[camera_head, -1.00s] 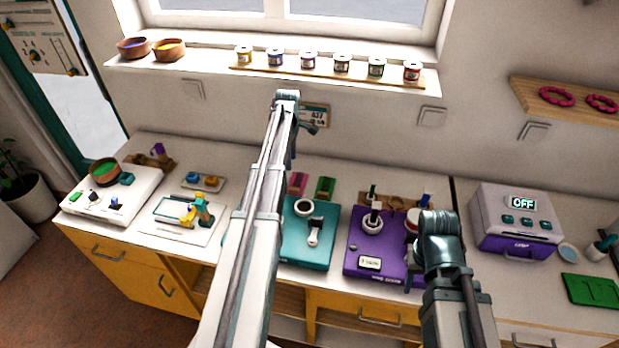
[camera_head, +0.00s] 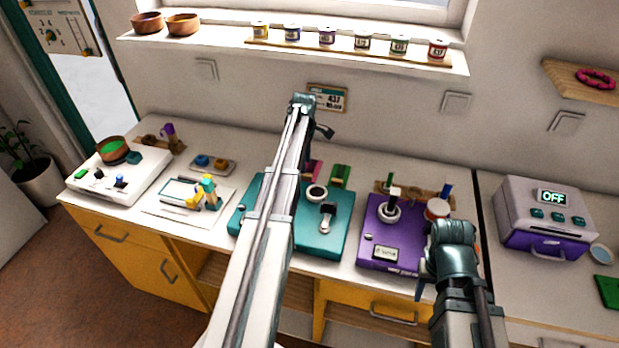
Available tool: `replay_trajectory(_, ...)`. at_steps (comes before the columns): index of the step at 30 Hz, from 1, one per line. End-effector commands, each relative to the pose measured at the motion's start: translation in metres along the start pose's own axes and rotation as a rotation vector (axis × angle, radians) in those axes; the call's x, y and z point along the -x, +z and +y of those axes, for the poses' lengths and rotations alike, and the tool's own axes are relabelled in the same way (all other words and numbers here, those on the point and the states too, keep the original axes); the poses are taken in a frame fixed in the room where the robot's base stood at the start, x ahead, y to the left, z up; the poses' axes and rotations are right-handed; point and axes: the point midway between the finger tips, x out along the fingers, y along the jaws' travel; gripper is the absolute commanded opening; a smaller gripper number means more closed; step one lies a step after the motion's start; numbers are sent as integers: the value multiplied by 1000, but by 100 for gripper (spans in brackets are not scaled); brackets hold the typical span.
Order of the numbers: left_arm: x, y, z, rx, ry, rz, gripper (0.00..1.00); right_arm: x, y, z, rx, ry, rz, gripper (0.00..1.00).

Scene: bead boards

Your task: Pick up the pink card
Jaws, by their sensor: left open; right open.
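A small pink item (camera_head: 316,169), likely the pink card, stands at the back of the counter behind the teal machine (camera_head: 334,238). My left arm partly covers it, and its exact shape is too small to tell. A green item (camera_head: 341,175) is just to its right. My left gripper (camera_head: 324,131) is open and empty, raised in front of the wall and higher in the picture than the pink item. My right gripper (camera_head: 421,282) is open near the right side of the purple machine (camera_head: 385,228); my wrist hides much of it.
A grey and purple box with an OFF display (camera_head: 520,195) stands at the right. A white machine with a green-filled bowl (camera_head: 145,178) is at the far left. Several paint pots line the sill (camera_head: 200,52) above. A small sign (camera_head: 338,96) hangs behind my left gripper.

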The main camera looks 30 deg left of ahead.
Motion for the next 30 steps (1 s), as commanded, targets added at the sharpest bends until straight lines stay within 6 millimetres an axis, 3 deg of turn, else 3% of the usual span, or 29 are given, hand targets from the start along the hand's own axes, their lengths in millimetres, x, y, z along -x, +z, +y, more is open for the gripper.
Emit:
replay_trajectory(8,-10,0,1,0,0,0,57,-10,-1,-1,0,0,0,50)
replay_trajectory(18,-50,0,3,0,0,0,57,-50,-3,-5,0,0,0,50)
replay_trajectory(27,-51,0,3,0,0,0,57,-50,-3,-5,0,0,0,50)
replay_trajectory(28,-51,0,3,0,0,0,56,-50,-3,-5,0,0,0,50)
replay_trajectory(30,-51,0,3,0,0,0,43,-50,-3,-5,0,0,0,50)
